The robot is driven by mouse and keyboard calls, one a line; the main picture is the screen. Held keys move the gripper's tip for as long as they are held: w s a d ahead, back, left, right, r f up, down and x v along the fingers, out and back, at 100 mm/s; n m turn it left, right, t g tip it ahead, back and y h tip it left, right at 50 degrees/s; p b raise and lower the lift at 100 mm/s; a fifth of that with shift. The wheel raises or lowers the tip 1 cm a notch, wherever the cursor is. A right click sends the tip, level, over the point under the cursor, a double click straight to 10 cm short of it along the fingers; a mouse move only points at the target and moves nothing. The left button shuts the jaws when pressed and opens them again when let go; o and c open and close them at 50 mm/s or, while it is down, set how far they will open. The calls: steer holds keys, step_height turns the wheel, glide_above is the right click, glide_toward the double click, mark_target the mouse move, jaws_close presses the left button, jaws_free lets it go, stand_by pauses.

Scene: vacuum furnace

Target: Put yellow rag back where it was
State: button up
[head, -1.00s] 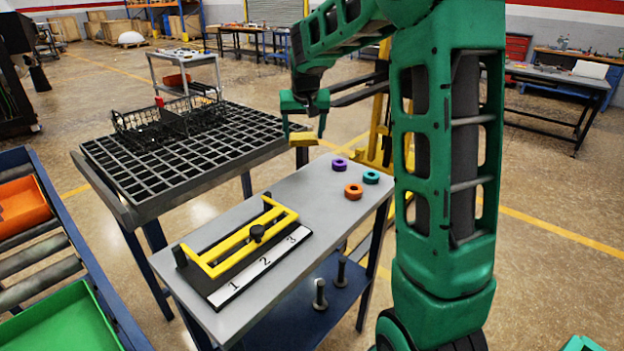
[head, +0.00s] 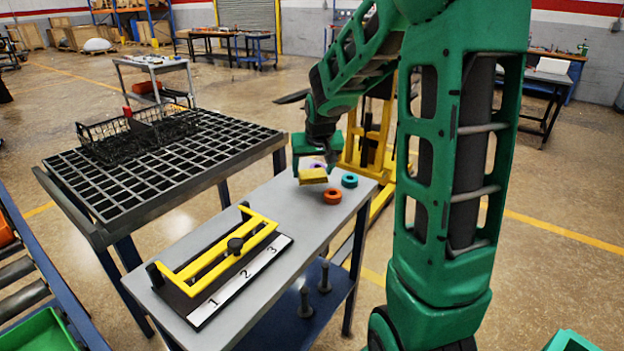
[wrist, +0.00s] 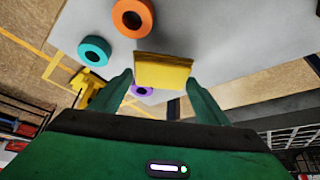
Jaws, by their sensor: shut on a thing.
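The yellow rag (head: 313,176) is a small folded block held between the fingers of my gripper (head: 311,166). In the head view it is above the far end of the grey table (head: 240,235), in front of the purple ring. In the wrist view the rag (wrist: 162,71) sits at the fingertips of my gripper (wrist: 158,85), and the grey tabletop shows beyond it. I cannot tell whether the rag touches the table. It partly hides the purple ring.
An orange ring (head: 332,197), a teal ring (head: 349,180) and a purple ring (wrist: 142,91) lie close to the rag. A yellow-framed fixture numbered 1 to 3 (head: 215,265) occupies the near end. A grid-topped table (head: 150,175) with a black wire basket (head: 110,140) stands left.

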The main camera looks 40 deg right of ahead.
mark_target(314, 175)
steer(key=shift+f, duration=1.6)
steer(key=o, duration=1.4)
